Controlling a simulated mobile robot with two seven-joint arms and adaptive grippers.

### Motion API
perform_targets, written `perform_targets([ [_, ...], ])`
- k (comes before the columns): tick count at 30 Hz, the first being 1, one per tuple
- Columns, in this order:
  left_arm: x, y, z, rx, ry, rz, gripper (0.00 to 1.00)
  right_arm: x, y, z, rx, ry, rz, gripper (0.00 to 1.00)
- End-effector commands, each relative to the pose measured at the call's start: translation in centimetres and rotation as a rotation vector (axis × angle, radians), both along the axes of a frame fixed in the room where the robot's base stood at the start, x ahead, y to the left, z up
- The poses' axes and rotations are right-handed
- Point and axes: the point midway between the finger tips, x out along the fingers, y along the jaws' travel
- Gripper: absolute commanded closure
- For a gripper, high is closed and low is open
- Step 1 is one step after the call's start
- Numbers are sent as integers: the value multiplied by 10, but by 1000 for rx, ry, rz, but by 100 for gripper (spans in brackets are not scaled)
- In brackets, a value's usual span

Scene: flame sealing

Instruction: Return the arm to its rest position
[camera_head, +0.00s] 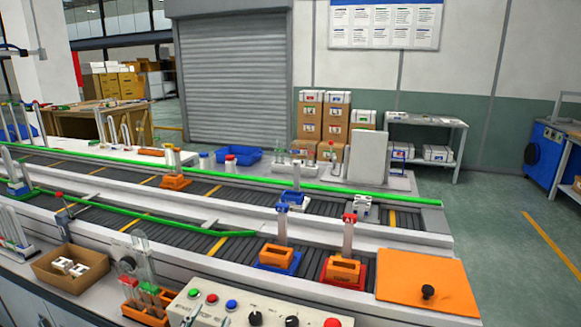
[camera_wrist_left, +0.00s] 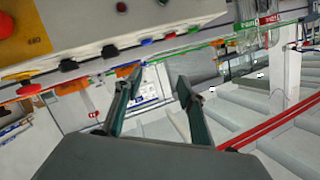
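My left gripper (camera_wrist_left: 158,82) shows in the left wrist view with its two dark fingers apart and nothing between them. The wrist view is turned over, and the control box (camera_wrist_left: 150,22) with its knobs fills its upper left. The same control box (camera_head: 222,311) stands at the bottom of the head view. My right gripper is in neither view.
Conveyor lanes (camera_head: 205,240) with green rails cross the head view. An orange holder (camera_head: 279,255) and a red-based holder (camera_head: 343,271) carry tubes. A cardboard box (camera_head: 70,268), a tube rack (camera_head: 146,303) and an orange plate (camera_head: 428,275) stand along the near side.

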Motion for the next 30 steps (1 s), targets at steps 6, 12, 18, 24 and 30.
perform_targets([
  [6,-75,92,-75,182,302,126,60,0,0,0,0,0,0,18],
  [12,-128,138,-105,293,477,164,60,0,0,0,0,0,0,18],
  [18,-173,171,-122,378,613,179,60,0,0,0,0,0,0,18],
  [24,-202,187,-137,425,703,166,60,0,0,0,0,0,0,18],
  [30,-189,159,-163,334,652,108,60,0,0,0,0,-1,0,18],
])
